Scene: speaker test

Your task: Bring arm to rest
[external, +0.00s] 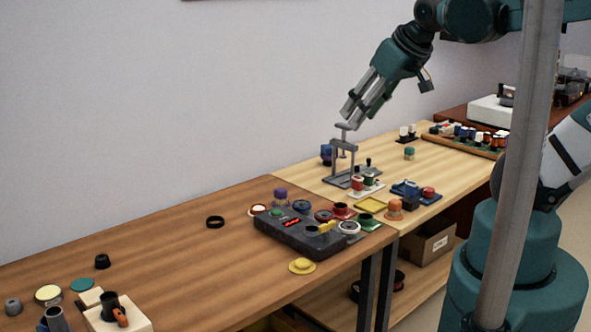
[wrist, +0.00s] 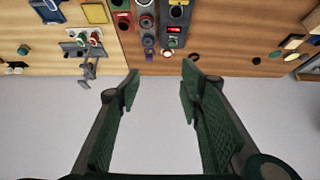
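My gripper (external: 351,115) is up in the air in the external view, pointing down and to the left. It appears over or near the upright grey press stand (external: 353,178), whose top shows just below the fingertips; I cannot tell the gap there. In the wrist view my gripper (wrist: 160,80) has its two green padded fingers spread wide, with only grey wall between them. The press stand (wrist: 86,65) shows left of the fingers there, apart from them. My gripper holds nothing.
A dark control box (external: 290,236) with buttons and a red display sits on the brown table (external: 180,255). Several coloured knobs and parts crowd around it. A lighter table (external: 420,160) adjoins at right, with a tray of parts (external: 468,138). The brown table's left middle is mostly clear.

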